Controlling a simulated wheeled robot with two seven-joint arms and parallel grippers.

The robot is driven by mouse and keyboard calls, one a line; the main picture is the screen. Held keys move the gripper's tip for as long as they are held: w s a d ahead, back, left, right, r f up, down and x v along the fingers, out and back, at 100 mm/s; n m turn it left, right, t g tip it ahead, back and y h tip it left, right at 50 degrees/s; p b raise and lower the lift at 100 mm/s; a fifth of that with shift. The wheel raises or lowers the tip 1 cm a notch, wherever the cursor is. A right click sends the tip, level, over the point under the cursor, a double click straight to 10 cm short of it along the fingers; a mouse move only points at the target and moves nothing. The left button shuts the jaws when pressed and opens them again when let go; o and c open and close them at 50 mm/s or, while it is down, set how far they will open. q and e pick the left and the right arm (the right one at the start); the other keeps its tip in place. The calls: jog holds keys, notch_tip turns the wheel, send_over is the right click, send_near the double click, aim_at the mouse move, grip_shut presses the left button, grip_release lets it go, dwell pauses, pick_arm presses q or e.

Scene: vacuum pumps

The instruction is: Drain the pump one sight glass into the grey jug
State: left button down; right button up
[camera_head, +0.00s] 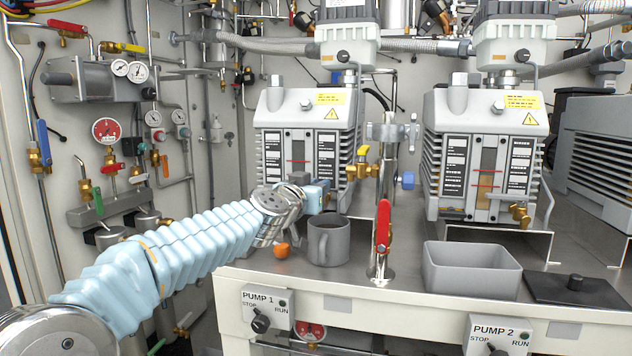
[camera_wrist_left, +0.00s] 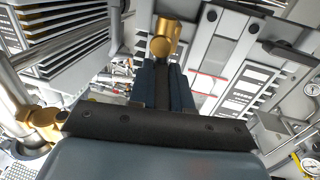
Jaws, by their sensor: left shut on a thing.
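Pump one (camera_head: 300,112) stands at the left of the bench. Its sight glass (camera_head: 297,152), with red level lines, is upright between black label plates; my gripper hides its lower part. My left gripper (camera_head: 318,197) is in front of the pump's lower front. In the left wrist view my fingers (camera_wrist_left: 163,85) are closed at a brass drain fitting (camera_wrist_left: 165,38), which is hidden from the head view. The grey jug (camera_head: 328,243) stands upright on the bench just below my gripper. Its contents cannot be made out. My right gripper is out of view.
A red-handled valve post (camera_head: 383,228) stands right of the jug. A small orange object (camera_head: 282,251) lies left of it. A grey bin (camera_head: 470,272) and a black plate (camera_head: 575,289) are farther right. Pump two (camera_head: 487,135) is behind the bin.

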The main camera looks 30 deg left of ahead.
pick_arm(q)
jog(key=shift+r, duration=0.1)
jog(key=c, duration=1.1)
grip_release()
jog(key=shift+o, duration=0.2)
jog(key=shift+s, duration=0.1)
jog(key=s, duration=1.3)
jog(key=shift+s+d, duration=0.35)
jog(key=shift+d, duration=0.1)
